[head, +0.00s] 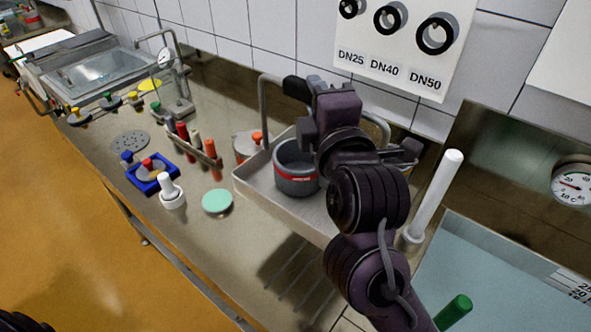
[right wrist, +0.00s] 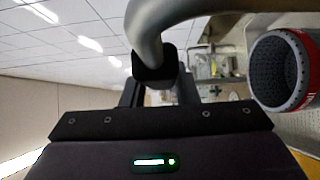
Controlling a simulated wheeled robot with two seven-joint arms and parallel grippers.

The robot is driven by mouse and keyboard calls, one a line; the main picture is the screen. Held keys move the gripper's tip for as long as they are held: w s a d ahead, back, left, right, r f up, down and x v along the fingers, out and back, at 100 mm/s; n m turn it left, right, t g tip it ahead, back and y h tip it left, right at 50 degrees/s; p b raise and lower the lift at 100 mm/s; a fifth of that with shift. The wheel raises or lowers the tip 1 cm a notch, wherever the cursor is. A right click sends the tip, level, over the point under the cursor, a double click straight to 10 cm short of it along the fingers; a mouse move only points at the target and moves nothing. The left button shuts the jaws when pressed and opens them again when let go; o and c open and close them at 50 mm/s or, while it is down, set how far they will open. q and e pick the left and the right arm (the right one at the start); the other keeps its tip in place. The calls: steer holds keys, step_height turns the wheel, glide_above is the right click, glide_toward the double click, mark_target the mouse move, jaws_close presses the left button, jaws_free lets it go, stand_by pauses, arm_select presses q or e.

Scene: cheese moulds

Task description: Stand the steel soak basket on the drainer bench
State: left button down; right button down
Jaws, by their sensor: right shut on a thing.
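The steel soak basket (head: 256,190) is a shallow steel tray under a tall tube handle. A grey mould (head: 297,180) with a red band stands in it; the mould also shows at the right of the right wrist view (right wrist: 275,72). My right gripper (head: 303,92) is shut on the handle (right wrist: 158,28), and my arm hides part of the basket. The basket appears raised over the steel drainer bench (head: 240,255), with a dark shadow below it beside drain grooves. My left gripper is not in view; only a dark piece shows at the bottom left corner.
A water basin (head: 500,270) with a white rod (head: 435,195) and a dial thermometer (head: 572,185) is at the right. A green disc (head: 217,202), a white plunger (head: 172,192), a blue holder (head: 150,180) and a rack of coloured handles (head: 200,150) stand left of the basket.

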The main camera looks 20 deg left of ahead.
glide_above(314, 189)
steer(key=w, duration=0.1)
steer(key=f, duration=1.2)
steer(key=shift+w+a+p, duration=0.1)
steer(key=shift+a+p, duration=0.2)
steer(key=shift+p, duration=0.05)
steer(key=shift+f+p, duration=0.3)
steer(key=shift+f, duration=2.45)
steer(key=shift+f, duration=0.2)
steer(key=c, duration=1.1)
jaws_free()
